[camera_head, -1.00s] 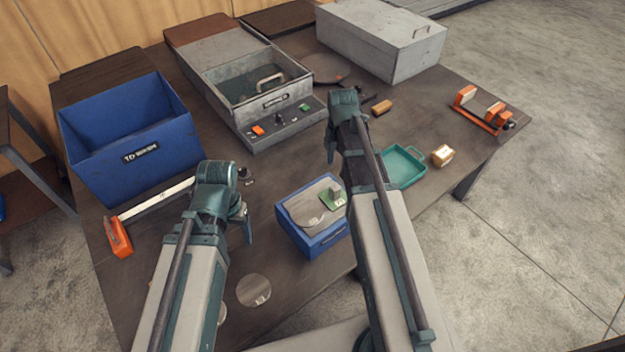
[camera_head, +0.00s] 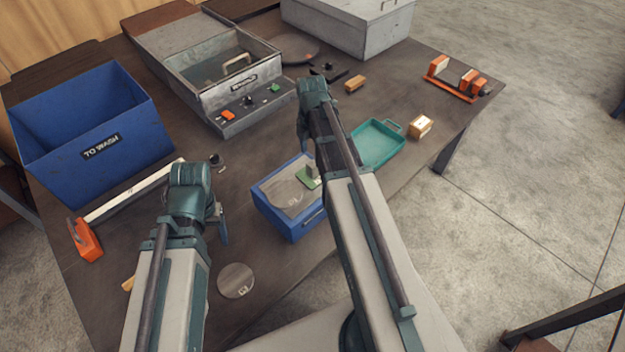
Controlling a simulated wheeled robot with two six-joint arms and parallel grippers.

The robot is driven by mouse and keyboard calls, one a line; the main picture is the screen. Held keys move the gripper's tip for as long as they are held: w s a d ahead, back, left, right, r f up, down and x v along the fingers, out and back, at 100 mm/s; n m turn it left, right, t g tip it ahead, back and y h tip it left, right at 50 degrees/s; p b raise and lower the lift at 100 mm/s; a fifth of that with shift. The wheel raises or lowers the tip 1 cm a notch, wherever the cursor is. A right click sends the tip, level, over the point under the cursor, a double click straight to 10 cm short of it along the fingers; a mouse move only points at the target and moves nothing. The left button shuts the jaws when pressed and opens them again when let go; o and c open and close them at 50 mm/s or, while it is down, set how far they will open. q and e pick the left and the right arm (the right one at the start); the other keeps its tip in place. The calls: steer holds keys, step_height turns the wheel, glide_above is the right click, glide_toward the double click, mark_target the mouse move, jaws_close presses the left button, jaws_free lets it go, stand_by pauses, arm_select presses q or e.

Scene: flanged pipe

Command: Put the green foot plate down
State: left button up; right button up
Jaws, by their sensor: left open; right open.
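The green foot plate (camera_head: 308,178) is small, with a grey block on it. It rests on the grey top of a blue box (camera_head: 285,222) in the middle front of the table, partly hidden by my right arm. My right gripper (camera_head: 303,140) is open, just beyond and above the box, apart from the plate as far as I can see; its fingertips are largely hidden. My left gripper (camera_head: 222,228) is open and empty, left of the blue box above the table.
A blue "TO WASH" bin (camera_head: 125,150) stands at left, a grey open-topped case (camera_head: 185,95) behind. A teal tray (camera_head: 375,150) and a wooden block (camera_head: 420,127) lie right. A round disc (camera_head: 236,281) lies at front. An orange-ended bar (camera_head: 85,240) lies by the bin.

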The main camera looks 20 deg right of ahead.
mark_target(312, 164)
arm_select(q)
steer(key=shift+f, duration=0.6)
arm_select(e)
steer(key=shift+f, duration=0.6)
arm_select(q)
steer(key=shift+f, duration=0.1)
arm_select(e)
steer(key=shift+f, duration=0.1)
steer(key=f+b, duration=0.1)
steer(key=b, duration=0.1)
steer(key=f+b, duration=0.1)
steer(key=f, duration=0.1)
steer(key=f+b, duration=0.2)
steer(key=shift+s+b, duration=0.35)
arm_select(q)
step_height(312, 164, down, 5)
arm_select(e)
jaws_close()
